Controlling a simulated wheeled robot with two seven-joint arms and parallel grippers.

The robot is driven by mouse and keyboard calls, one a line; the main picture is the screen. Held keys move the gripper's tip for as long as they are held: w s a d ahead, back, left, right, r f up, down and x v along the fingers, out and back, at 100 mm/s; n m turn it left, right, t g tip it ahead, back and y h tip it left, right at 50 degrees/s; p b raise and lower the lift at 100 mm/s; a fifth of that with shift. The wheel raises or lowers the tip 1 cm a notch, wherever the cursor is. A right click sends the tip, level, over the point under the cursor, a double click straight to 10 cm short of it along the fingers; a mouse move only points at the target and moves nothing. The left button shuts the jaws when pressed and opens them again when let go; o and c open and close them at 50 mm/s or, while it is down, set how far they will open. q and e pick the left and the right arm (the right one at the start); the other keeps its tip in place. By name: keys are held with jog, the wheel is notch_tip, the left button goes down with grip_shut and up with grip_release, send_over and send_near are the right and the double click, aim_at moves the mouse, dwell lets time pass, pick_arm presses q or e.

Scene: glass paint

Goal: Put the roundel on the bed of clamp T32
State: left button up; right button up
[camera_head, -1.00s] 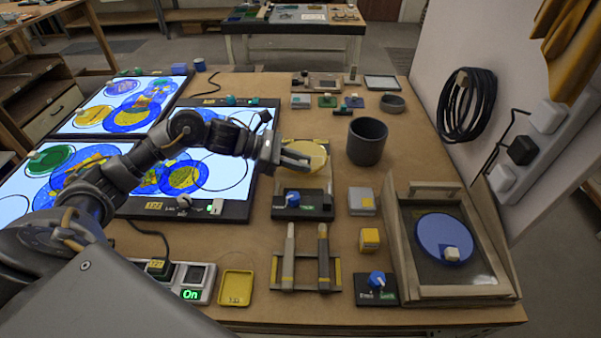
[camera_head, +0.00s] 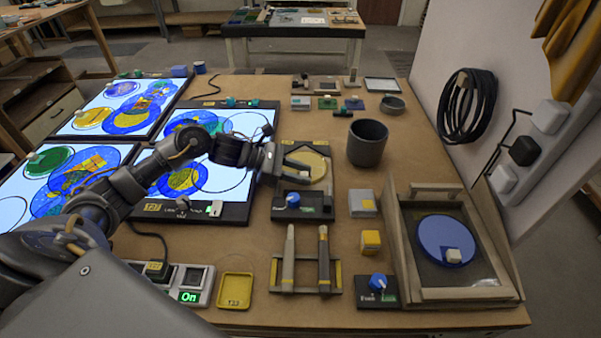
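A yellow round disc (camera_head: 314,162), which looks like the roundel, lies over the bed of a dark clamp-like fixture (camera_head: 318,207) with a blue knob, right of the light panels. My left gripper (camera_head: 304,172) is at the disc's left side. Its two fingers look spread apart, over or beside the disc's near left part; whether they touch it is hard to see. The fixture's label is too small to read, so I cannot tell whether it is T32. My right gripper is not in view.
Lit panels with coloured glass circles (camera_head: 222,150) fill the left. A dark cup (camera_head: 367,143) stands behind right. A framed tray (camera_head: 410,243) with a blue disc (camera_head: 440,240) is at the right.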

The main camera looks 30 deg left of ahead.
pick_arm(q)
jog(key=shift+o, duration=0.8)
jog(key=shift+r, duration=0.2)
jog(key=v, duration=0.3)
jog(key=b+v, duration=0.1)
jog(key=v, duration=0.2)
jog(key=shift+a+f+b, duration=0.1)
jog(key=shift+f+b, duration=0.1)
jog(key=shift+b, duration=0.1)
jog(key=b+v, duration=0.1)
jog(key=v, duration=0.4)
jog(key=shift+r, duration=0.15)
jog(key=shift+s+a+r, duration=0.15)
jog(key=shift+a+r, duration=0.05)
jog(key=shift+a, duration=0.1)
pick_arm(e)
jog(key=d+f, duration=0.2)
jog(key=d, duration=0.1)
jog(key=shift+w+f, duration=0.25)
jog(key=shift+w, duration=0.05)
